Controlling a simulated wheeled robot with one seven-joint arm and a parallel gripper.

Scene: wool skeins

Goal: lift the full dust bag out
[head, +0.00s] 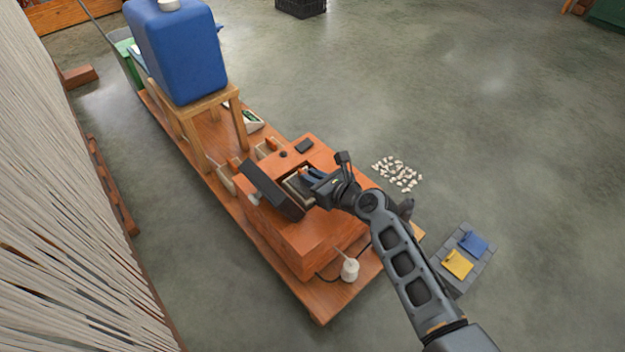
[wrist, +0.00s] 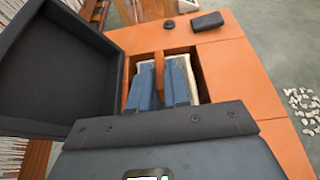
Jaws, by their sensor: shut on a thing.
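The dust bag (wrist: 191,72) is a pale cream shape inside the open compartment of an orange machine (wrist: 235,70). In the wrist view, my gripper (wrist: 162,82) reaches into the compartment. Its two bluish fingers are closed on a thin brown upright piece that seems to belong to the bag. The bag is still within the compartment walls; its lower part is hidden. In the head view, my gripper (head: 312,183) is at the opening of the machine (head: 305,245), and the black lid (head: 272,190) stands open on the left. The lid also shows in the wrist view (wrist: 60,70).
The machine sits on a long wooden bench (head: 330,300). A blue tank (head: 180,50) on a wooden stand is behind it. White scraps (head: 398,173) lie at right, near a grey block (head: 465,260) with blue and yellow cloths. A white spool (head: 349,270) stands in front.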

